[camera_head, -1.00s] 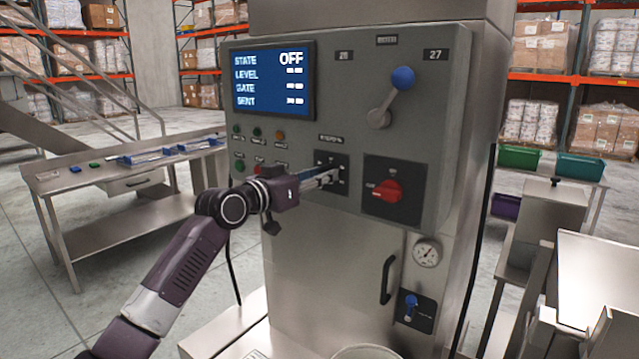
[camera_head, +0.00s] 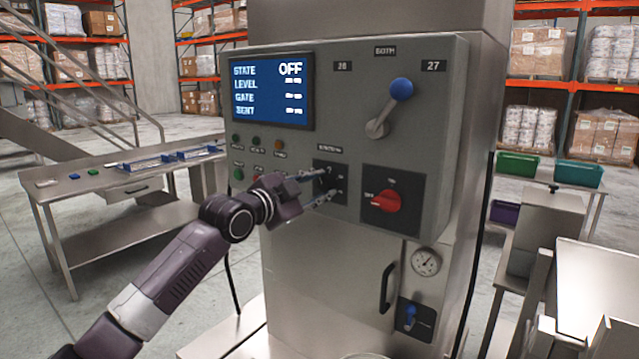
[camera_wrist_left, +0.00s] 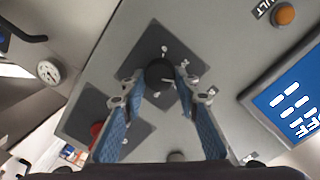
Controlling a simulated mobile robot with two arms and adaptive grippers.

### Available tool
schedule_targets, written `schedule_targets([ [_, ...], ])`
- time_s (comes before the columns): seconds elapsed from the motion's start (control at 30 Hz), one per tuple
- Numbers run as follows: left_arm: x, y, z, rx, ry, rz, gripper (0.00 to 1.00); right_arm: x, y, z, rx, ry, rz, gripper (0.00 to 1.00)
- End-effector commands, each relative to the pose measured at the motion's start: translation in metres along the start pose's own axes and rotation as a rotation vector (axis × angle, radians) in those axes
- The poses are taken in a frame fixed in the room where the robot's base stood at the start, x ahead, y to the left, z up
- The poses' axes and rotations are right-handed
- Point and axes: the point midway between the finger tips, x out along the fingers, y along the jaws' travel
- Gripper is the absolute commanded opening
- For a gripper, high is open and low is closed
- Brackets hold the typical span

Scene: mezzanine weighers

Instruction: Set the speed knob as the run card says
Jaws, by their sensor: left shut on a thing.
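The speed knob (camera_wrist_left: 160,73) is a dark round knob on a black plate (camera_wrist_left: 152,40) with small white marks, in the left wrist view. My left gripper (camera_wrist_left: 160,80) is shut on it, one blue-padded finger on each side. In the head view my left gripper (camera_head: 325,184) reaches the same plate on the grey control panel (camera_head: 270,215), its fingers one above the other. They hide most of the knob there. The knob's pointer and the mark it faces cannot be made out. I see no readable run card. My right gripper is not in view.
A red rotary switch (camera_head: 386,201) sits close right of the knob. A blue-balled lever (camera_head: 401,88) is above it. The screen (camera_head: 272,91) reads STATE OFF. Indicator lights and buttons are at the left. A steel table (camera_head: 120,180) stands left; green bins (camera_head: 517,164) stand right.

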Motion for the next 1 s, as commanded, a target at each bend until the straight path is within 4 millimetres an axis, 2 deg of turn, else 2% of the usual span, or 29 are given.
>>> schedule_targets([
  [0.5,0.000,0.000,-0.001,0.404,-0.020,-0.016,0.04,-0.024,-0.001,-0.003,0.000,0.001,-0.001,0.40],
  [1.0,0.000,0.003,0.000,0.526,-0.025,-0.021,0.04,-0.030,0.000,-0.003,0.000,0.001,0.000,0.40],
])
